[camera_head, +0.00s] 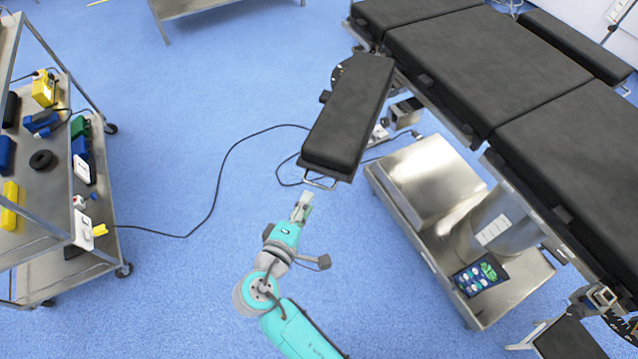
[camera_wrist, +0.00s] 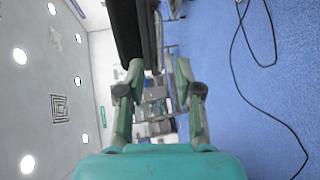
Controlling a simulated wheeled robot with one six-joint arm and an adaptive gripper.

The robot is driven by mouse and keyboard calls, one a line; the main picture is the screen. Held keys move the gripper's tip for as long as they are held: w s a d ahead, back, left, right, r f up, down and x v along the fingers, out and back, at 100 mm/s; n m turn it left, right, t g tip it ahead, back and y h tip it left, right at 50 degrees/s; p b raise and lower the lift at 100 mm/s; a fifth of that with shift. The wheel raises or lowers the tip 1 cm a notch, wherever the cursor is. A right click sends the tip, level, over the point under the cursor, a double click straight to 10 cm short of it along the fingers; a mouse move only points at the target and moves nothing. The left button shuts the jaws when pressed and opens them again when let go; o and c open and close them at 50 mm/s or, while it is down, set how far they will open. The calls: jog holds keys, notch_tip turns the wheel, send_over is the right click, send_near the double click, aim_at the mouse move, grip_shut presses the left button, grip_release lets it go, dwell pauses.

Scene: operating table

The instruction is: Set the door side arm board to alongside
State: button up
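A black padded arm board (camera_head: 348,118) sticks out at an angle from the near long side of the operating table (camera_head: 490,58). A metal loop handle (camera_head: 320,184) is at its free end. My gripper (camera_head: 304,200) is just short of this handle, with a small apparent gap. In the wrist view my gripper (camera_wrist: 160,68) has its two fingers apart and nothing visible between them. The dark arm board (camera_wrist: 127,30) shows just beyond the left finger; I cannot make out the handle there. Another black pad (camera_head: 576,46) lies alongside the table's far side.
A metal trolley (camera_head: 100,200) with several devices stands at the left. A cable (camera_head: 215,190) runs over the blue floor from it toward the table. The table's steel base (camera_head: 440,265) is at the right, with a tablet (camera_head: 481,275) on it.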

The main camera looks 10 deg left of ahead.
aim_at(317, 184)
jog(key=x, duration=0.7)
jog(key=shift+w+d, duration=0.15)
jog(key=shift+w, duration=0.15)
grip_shut()
